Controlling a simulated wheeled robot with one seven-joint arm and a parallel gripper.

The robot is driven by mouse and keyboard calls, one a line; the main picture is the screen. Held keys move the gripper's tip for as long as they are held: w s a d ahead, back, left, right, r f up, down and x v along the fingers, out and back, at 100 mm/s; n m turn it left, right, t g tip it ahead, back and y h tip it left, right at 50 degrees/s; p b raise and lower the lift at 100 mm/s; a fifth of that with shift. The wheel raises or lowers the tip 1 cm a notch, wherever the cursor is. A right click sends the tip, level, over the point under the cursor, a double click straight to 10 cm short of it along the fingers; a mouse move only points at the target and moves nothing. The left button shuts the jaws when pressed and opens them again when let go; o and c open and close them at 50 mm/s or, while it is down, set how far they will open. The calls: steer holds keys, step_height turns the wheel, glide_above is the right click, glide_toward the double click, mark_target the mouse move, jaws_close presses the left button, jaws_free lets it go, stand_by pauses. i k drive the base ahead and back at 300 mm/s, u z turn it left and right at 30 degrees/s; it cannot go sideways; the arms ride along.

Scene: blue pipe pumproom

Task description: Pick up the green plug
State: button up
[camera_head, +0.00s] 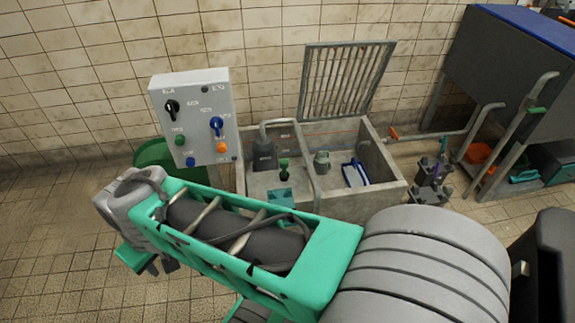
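A small dark green plug-like piece (284,163) stands upright in the left compartment of a concrete basin (388,184), in the middle of the view. It is small, so I cannot be sure that it is the green plug. A teal block (281,198) sits just in front of it, partly hidden by my arm. My gripper (160,267) hangs at the left end of my green arm, over the tiled floor, to the left of the basin and apart from it. Its dark fingers are small and partly hidden, so their opening is unclear.
A grey control box (194,113) with knobs stands left of the basin, before a green bin (153,154). A raised grate (345,80) stands behind the basin. A grey pump (265,156), a valve (322,161) and a blue-handled item (356,173) are in the basin. Left floor is clear.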

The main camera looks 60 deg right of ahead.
mark_target(284, 175)
steer(key=z, duration=0.65)
steer(key=i, duration=0.65)
steer(key=z, duration=0.95)
steer(key=i, duration=0.55)
steer(key=u, duration=0.05)
